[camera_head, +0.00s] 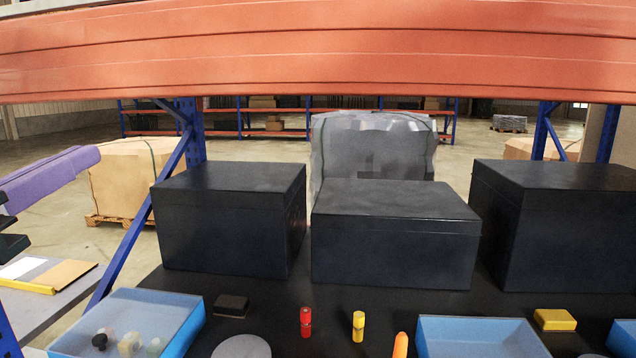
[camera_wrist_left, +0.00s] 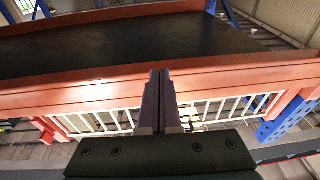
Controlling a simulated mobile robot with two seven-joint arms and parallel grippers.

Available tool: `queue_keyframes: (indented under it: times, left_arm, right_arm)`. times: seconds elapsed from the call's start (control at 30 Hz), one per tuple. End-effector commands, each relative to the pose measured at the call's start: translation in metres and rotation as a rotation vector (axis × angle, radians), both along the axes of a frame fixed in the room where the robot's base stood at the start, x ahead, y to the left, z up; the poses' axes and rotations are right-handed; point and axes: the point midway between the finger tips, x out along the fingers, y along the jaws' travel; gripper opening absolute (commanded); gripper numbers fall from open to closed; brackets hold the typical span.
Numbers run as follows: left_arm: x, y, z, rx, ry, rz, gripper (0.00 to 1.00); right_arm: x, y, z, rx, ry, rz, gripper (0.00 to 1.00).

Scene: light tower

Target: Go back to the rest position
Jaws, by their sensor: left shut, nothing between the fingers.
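My left gripper (camera_head: 84,163) shows at the left edge of the head view as purple fingers pointing right, clear of the shelf and its objects. In the left wrist view its two dark purple fingers (camera_wrist_left: 160,74) are pressed together with nothing between them. They point toward an orange shelf beam (camera_wrist_left: 95,98) and a black shelf top (camera_wrist_left: 130,42) behind it. My right gripper is in neither view.
An orange beam (camera_head: 320,55) crosses the top. Black boxes (camera_head: 395,250) stand along the shelf. In front are a red tube (camera_head: 306,322), a yellow tube (camera_head: 358,326) and blue trays (camera_head: 185,318). A grey side table (camera_head: 75,300) and a blue brace (camera_head: 135,245) are at the left.

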Motion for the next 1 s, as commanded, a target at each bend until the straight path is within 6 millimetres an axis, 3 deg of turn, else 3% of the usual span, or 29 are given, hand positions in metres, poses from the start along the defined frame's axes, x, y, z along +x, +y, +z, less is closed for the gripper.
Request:
queue_keyframes:
  times: [0.03,0.1,0.2,0.33,0.5,0.53,0.6,0.8,1.0]
  left_arm:
    - [-0.007,-0.006,-0.034,0.012,0.155,-0.001,0.00]
    - [-0.025,-0.014,-0.082,0.035,0.383,-0.005,0.00]
    - [-0.064,-0.024,-0.140,0.072,0.683,-0.021,0.00]
    - [-0.127,-0.034,-0.192,0.117,1.016,-0.052,0.00]
    - [-0.216,-0.042,-0.227,0.175,1.392,-0.106,0.00]
    - [-0.229,-0.043,-0.225,0.183,1.444,-0.116,0.00]
    - [-0.223,-0.042,-0.183,0.181,1.421,-0.110,0.00]
    - [-0.222,-0.041,-0.118,0.181,1.420,-0.109,0.00]
    - [-0.222,-0.041,-0.072,0.180,1.420,-0.108,0.00]
  right_arm:
    - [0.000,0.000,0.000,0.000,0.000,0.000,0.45]
    - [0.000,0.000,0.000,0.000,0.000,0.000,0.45]
    - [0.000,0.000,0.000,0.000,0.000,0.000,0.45]
    - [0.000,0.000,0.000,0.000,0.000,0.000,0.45]
    - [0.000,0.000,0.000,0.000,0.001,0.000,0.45]
    - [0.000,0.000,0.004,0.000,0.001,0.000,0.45]
    - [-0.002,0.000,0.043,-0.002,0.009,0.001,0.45]
    - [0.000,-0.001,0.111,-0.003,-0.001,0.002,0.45]
    - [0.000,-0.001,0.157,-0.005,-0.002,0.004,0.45]
